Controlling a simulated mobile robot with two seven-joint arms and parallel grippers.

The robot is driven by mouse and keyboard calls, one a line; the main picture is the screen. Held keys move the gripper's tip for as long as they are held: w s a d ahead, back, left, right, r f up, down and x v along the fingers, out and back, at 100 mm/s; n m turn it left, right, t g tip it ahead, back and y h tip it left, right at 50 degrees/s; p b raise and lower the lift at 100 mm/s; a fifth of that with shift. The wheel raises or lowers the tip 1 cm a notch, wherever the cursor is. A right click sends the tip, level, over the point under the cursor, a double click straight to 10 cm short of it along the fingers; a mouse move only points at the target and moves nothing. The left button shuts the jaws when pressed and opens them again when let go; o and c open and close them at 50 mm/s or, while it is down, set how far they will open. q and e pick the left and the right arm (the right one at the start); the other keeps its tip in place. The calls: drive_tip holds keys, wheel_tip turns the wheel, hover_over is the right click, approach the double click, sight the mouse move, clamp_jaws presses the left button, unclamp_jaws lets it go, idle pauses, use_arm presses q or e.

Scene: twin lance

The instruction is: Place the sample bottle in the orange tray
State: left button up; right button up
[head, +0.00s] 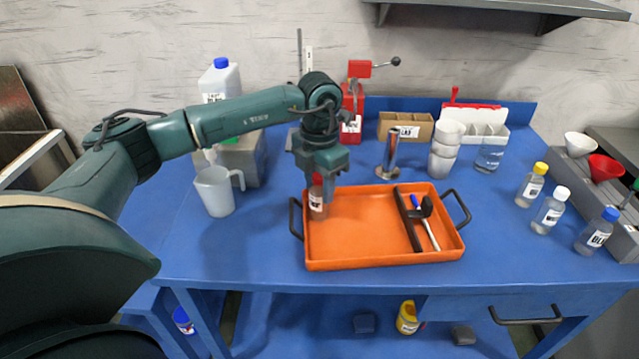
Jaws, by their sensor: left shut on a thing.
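The orange tray (360,256) lies on the blue bench, with a black handle at each side. My left gripper (323,188) points down over the tray's left end. It is shut on a sample bottle (317,206) with a red cap and a white label. The bottle is upright inside the tray's outline, near the left wall. I cannot tell whether its base touches the tray floor. The gripper fingers hide part of the cap. My right gripper is not in view.
Dark and metal tools (420,218) lie in the tray's right half; its middle is clear. A white jug (215,191) stands left. A metal cylinder (389,155) and stacked cups (446,150) stand behind the tray. Capped bottles (550,210) stand at right.

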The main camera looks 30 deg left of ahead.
use_arm(q)
drive_tip(key=shift+f, duration=0.2)
drive_tip(key=o, duration=1)
drive_tip(key=shift+o, duration=0.2)
drive_tip(key=shift+r, duration=0.1)
drive_tip(key=shift+r, duration=0.6)
wheel_tip(320, 180, up, 11)
drive_tip(key=shift+r+b, duration=0.1)
drive_tip(key=shift+b, duration=0.3)
